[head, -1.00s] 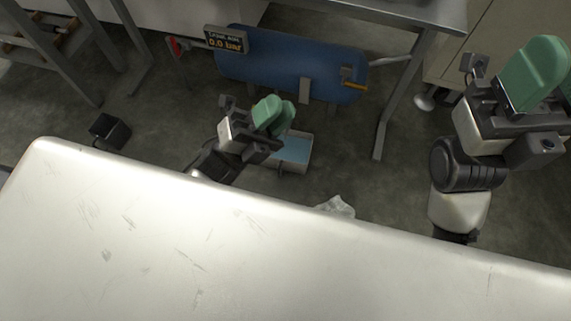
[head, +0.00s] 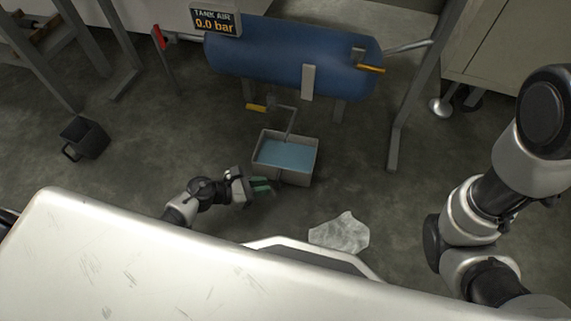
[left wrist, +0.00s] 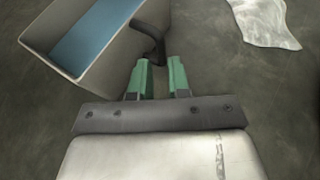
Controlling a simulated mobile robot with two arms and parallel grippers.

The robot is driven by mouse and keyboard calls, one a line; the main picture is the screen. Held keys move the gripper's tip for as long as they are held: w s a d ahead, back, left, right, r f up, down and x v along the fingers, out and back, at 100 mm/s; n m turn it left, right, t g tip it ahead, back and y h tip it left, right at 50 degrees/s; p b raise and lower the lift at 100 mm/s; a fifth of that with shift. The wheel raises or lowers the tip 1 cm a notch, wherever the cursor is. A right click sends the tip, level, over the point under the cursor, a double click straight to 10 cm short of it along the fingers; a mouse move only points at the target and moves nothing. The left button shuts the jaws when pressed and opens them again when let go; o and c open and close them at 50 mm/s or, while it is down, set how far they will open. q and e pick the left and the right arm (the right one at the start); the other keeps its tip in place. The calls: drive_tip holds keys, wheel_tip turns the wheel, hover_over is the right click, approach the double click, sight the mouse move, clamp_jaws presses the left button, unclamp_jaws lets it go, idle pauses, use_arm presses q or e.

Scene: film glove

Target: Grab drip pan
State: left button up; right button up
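The drip pan (head: 297,177) is a grey open box with blue liquid in it, on the floor below the blue tank. It also shows at upper left in the left wrist view (left wrist: 106,62). Its dark curved handle (left wrist: 150,36) sticks out from the near side. My left gripper (head: 270,186) is low beside the pan's near left corner. In the left wrist view its two green fingers (left wrist: 160,62) stand apart, with the handle's lower end at the gap between their tips. I cannot see them pressed on it. My right gripper is outside the views.
The blue tank (head: 285,62) with a gauge reading 0.0 bar stands behind the pan, with a drain pipe (head: 291,122) above it. A crumpled clear sheet (head: 340,234) lies to the right. A white surface (head: 130,260) fills the front.

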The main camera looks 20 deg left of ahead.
sight(278, 190)
use_arm(q)
drive_tip(key=b+x, duration=0.3)
drive_tip(key=x, duration=0.2)
drive_tip(key=shift+s+f, duration=0.15)
drive_tip(key=shift+s, duration=0.05)
drive_tip(key=shift+w+d+b, duration=0.2)
drive_tip(key=shift+b, duration=0.1)
clamp_jaws()
